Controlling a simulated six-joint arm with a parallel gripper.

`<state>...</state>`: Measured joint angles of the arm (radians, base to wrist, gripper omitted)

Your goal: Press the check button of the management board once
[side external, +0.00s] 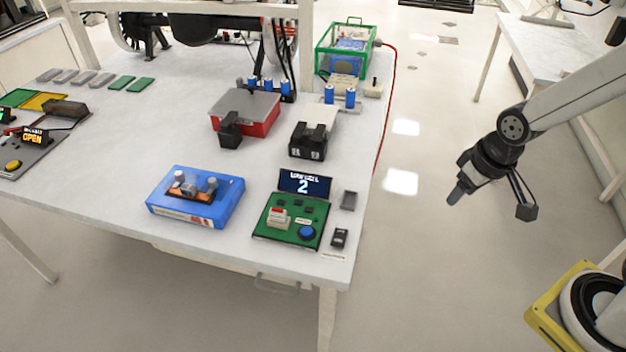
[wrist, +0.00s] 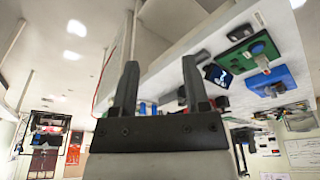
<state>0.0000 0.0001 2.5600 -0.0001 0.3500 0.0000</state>
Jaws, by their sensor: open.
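The small labels are too small to read. In the wrist view the green board (wrist: 240,58) is at upper right, beyond the fingers. My gripper (side external: 456,192) hangs over the floor right of the table, well apart from the board. In the wrist view my gripper (wrist: 160,62) is open and empty.
A blue box (side external: 219,205) with an orange piece on top sits left of the board. A small dark remote-like part (side external: 339,238) and a grey block (side external: 349,200) lie right of it. Black blocks (side external: 308,142) and a red box (side external: 262,118) stand behind. Space between gripper and table is clear.

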